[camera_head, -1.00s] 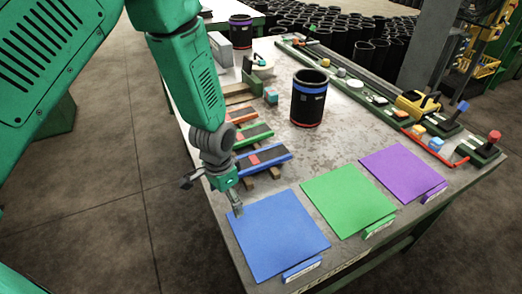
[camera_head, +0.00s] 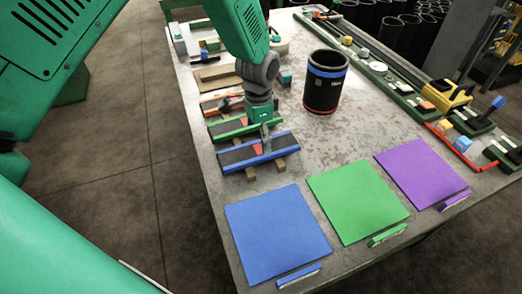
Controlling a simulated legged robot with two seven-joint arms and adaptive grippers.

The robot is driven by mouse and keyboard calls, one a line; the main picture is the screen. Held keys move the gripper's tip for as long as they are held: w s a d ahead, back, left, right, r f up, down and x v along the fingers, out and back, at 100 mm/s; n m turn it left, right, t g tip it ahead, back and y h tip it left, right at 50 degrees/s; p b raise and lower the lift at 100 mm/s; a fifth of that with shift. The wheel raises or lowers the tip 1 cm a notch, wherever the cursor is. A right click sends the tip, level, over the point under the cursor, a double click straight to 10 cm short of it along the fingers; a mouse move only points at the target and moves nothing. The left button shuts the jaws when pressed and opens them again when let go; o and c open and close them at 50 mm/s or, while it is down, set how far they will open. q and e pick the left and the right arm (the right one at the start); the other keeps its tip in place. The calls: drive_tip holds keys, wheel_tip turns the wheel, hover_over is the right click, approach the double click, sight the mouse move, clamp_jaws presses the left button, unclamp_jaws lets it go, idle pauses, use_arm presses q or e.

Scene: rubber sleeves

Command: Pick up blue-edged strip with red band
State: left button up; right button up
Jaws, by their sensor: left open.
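The blue-edged strip (camera_head: 236,156) is dark with blue long edges and lies on wooden supports at the table's left side. Its small red band (camera_head: 257,149) shows just beside my gripper's fingertips. My left gripper (camera_head: 265,138) points down over the strip, right at its middle, with its jaws open. Whether the fingers touch the strip is hard to tell. A green-edged strip (camera_head: 225,128) lies just behind it, partly hidden by my gripper. My right gripper is not in view.
An orange-edged strip (camera_head: 216,106) lies farther back. A black cylinder (camera_head: 325,90) with blue and red bands stands to the right. Blue (camera_head: 278,236), green (camera_head: 356,201) and purple (camera_head: 421,174) mats lie in front. A green rail (camera_head: 400,98) with small parts runs along the right side.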

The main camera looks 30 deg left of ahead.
use_arm(q)
drive_tip(key=shift+a+f, duration=0.2)
drive_tip(key=shift+f, duration=0.45)
wheel_tip(320, 180, down, 4)
drive_tip(key=shift+s+d+r, duration=0.1)
drive_tip(key=shift+r, duration=0.1)
drive_tip(key=shift+d+f, duration=0.15)
drive_tip(key=shift+f, duration=0.2)
drive_tip(key=shift+d+r, duration=0.1)
drive_tip(key=shift+c, duration=0.8)
drive_tip(key=c, duration=1.1)
